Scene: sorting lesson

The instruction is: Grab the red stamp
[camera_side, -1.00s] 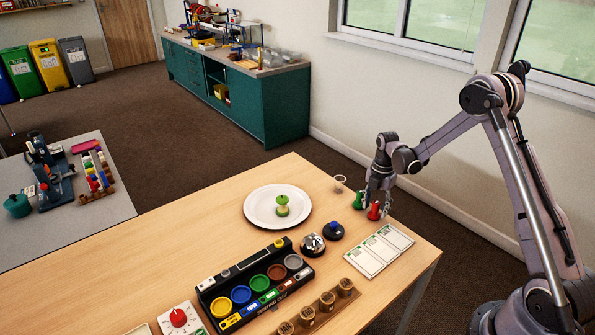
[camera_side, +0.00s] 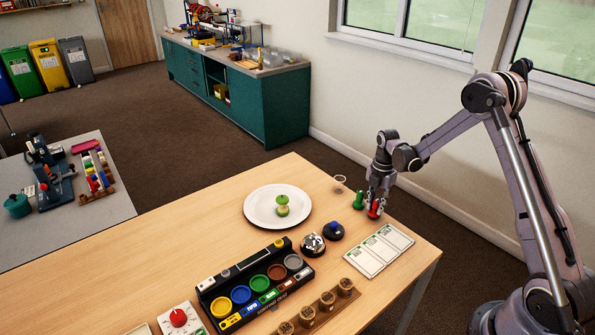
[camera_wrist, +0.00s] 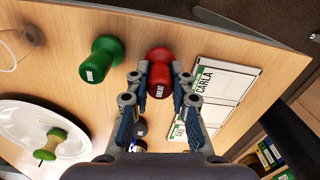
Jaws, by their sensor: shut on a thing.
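The red stamp (camera_side: 374,211) stands on the table near its far right edge; its red head and dark label also show in the wrist view (camera_wrist: 160,62). My gripper (camera_side: 375,203) is down around it, with a finger on each side. In the wrist view my gripper (camera_wrist: 160,78) is shut on the red stamp. The stamp appears upright and still at table level. The fingers hide part of its body in the side view.
A green stamp (camera_side: 359,201) stands close on the left. A clear cup (camera_side: 339,184) is behind it. White cards (camera_side: 379,250), a blue-topped dark round item (camera_side: 333,231), a bell (camera_side: 312,245) and a plate (camera_side: 256,218) with an apple core (camera_side: 282,206) lie nearer.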

